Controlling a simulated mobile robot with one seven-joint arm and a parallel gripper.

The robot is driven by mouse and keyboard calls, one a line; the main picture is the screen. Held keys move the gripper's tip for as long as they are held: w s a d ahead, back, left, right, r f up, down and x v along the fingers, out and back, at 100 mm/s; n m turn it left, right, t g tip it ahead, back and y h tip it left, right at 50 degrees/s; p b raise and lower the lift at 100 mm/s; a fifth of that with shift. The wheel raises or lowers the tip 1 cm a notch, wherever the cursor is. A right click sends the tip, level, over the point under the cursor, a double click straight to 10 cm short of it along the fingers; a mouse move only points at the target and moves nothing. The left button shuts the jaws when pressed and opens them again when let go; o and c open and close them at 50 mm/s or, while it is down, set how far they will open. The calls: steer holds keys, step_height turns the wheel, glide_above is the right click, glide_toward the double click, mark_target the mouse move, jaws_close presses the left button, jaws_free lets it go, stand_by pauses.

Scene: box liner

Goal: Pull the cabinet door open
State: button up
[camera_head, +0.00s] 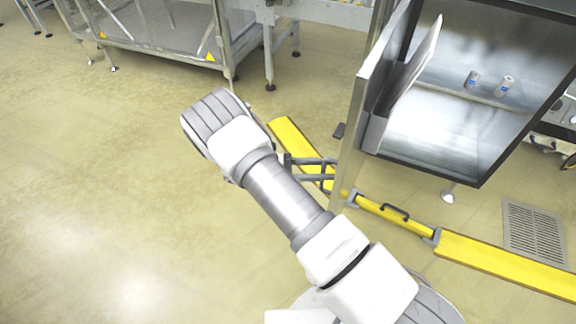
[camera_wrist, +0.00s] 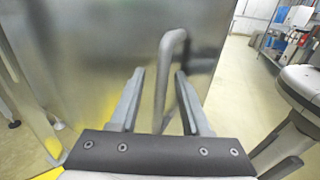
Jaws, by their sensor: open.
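The cabinet (camera_head: 520,30) stands at the upper right of the head view, with its inside showing. Its metal door (camera_head: 360,110) stands swung out from the opening, seen nearly edge-on. In the wrist view the door's flat face (camera_wrist: 90,50) fills the middle and left. A grey bent bar handle (camera_wrist: 170,50) stands out from it. My gripper (camera_wrist: 158,100) is open, with one finger on each side of the handle; I cannot tell whether either touches it. In the head view my gripper (camera_head: 312,168) is partly hidden behind my forearm, beside the door.
Two small containers (camera_head: 505,86) stand inside the cabinet. Yellow floor strips (camera_head: 500,262) run below it, near a floor grate (camera_head: 534,232). A metal-framed workbench (camera_head: 160,40) stands at the upper left. The floor at left is clear.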

steer(key=a, duration=1.7)
steer(key=shift+w, duration=0.4)
steer(key=shift+a, duration=0.15)
